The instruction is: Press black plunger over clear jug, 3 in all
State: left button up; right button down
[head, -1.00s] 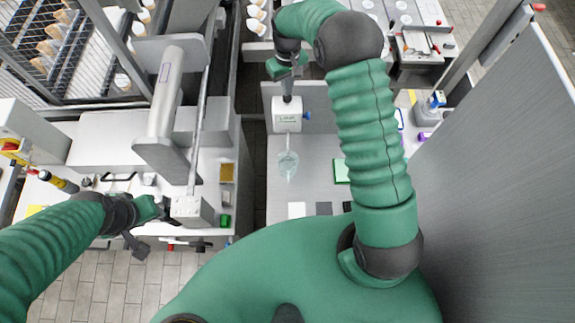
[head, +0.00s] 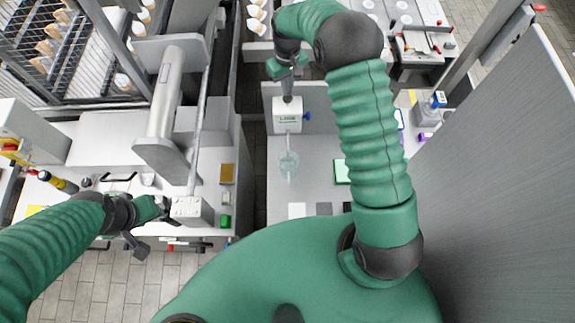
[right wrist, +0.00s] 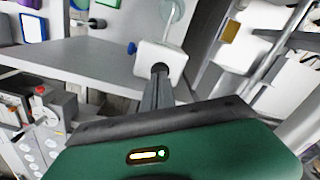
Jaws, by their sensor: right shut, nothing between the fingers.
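The clear jug (head: 288,165) stands on the grey bench below the spout of a white dispenser box (head: 288,120). The box also shows in the right wrist view (right wrist: 160,57). My right gripper (head: 288,92) is shut and empty, pointing down at the top of the box. In the right wrist view its fingers (right wrist: 159,76) reach a dark round spot on the box; they hide most of the black plunger, so contact is unclear. My left gripper (head: 168,210) is at the left, beside a light grey block; its fingers are too small to read.
A blue knob (head: 307,116) sticks out of the box's side. A green pad (head: 342,171) and small white and dark squares lie on the bench. A tall grey panel (head: 500,190) stands at the right. A gap separates the bench from the left machine.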

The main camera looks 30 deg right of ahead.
dwell(0.5)
jog(key=shift+s+f+b, duration=0.1)
jog(key=shift+f+b, duration=0.8)
jog(key=shift+f, duration=0.55)
jog(key=shift+r, duration=0.1)
jog(key=shift+r+p, duration=0.95)
jog(key=shift+r, duration=0.35)
